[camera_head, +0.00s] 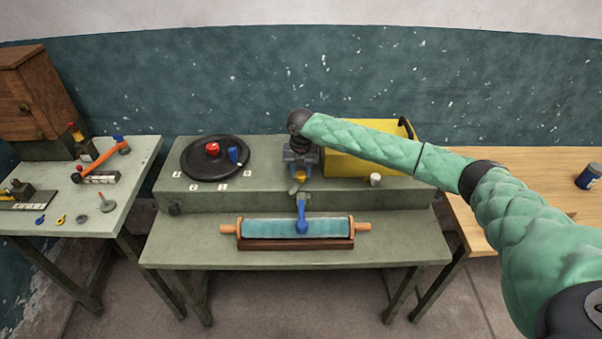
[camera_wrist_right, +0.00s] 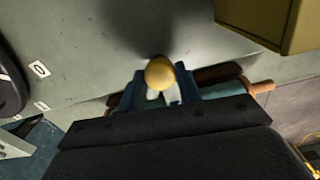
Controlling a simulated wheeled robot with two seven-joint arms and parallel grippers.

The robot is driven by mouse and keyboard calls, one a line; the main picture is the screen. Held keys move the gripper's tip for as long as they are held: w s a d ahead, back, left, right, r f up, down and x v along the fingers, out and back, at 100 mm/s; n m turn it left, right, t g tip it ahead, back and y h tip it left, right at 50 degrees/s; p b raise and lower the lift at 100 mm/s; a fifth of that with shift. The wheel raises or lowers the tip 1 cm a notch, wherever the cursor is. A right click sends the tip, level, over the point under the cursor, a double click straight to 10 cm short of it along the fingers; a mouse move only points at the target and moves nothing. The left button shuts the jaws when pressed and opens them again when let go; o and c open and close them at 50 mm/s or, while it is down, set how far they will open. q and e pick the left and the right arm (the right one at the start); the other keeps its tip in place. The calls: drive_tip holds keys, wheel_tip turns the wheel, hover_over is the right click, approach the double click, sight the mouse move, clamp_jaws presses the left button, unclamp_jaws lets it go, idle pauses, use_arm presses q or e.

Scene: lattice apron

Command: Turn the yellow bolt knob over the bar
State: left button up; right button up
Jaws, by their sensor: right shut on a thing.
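A round yellow knob (camera_wrist_right: 160,74) sits between the fingertips of my right gripper (camera_wrist_right: 160,88) in the right wrist view, with a pale stem just below it. In the head view the yellow knob (camera_head: 300,174) shows small below my right gripper (camera_head: 300,160), near the front edge of the raised bench shelf. The gripper points down and is shut on the knob. A blue roller bar (camera_head: 270,227) with wooden handles lies in front on a brown cradle. A blue lever (camera_head: 302,222) hangs over the bar. My left gripper is not in view.
A black turntable (camera_head: 193,165) with a red knob stands left on the shelf (camera_head: 270,202). A yellow box (camera_head: 350,165) stands close right of my gripper, beside a small white-topped cylinder (camera_head: 376,180). A side table (camera_head: 100,205) at left holds tools.

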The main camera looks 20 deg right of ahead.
sight(301, 173)
drive_tip(key=n, duration=0.3)
drive_tip(key=shift+b, duration=0.4)
drive_tip(key=shift+n, duration=0.8)
drive_tip(key=shift+r, duration=0.1)
drive_tip(key=shift+n, duration=0.5)
drive_tip(key=o, duration=0.9)
drive_tip(key=shift+c, duration=0.2)
drive_tip(key=shift+o, duration=0.7)
drive_tip(key=shift+r+b, duration=0.1)
drive_tip(key=shift+b, duration=0.3)
drive_tip(key=shift+r, duration=0.3)
wheel_tip(301, 173, up, 5)
drive_tip(key=b, duration=0.2)
drive_tip(key=shift+r+b, duration=0.2)
drive_tip(key=shift+b, duration=0.1)
drive_tip(key=shift+r, duration=0.75)
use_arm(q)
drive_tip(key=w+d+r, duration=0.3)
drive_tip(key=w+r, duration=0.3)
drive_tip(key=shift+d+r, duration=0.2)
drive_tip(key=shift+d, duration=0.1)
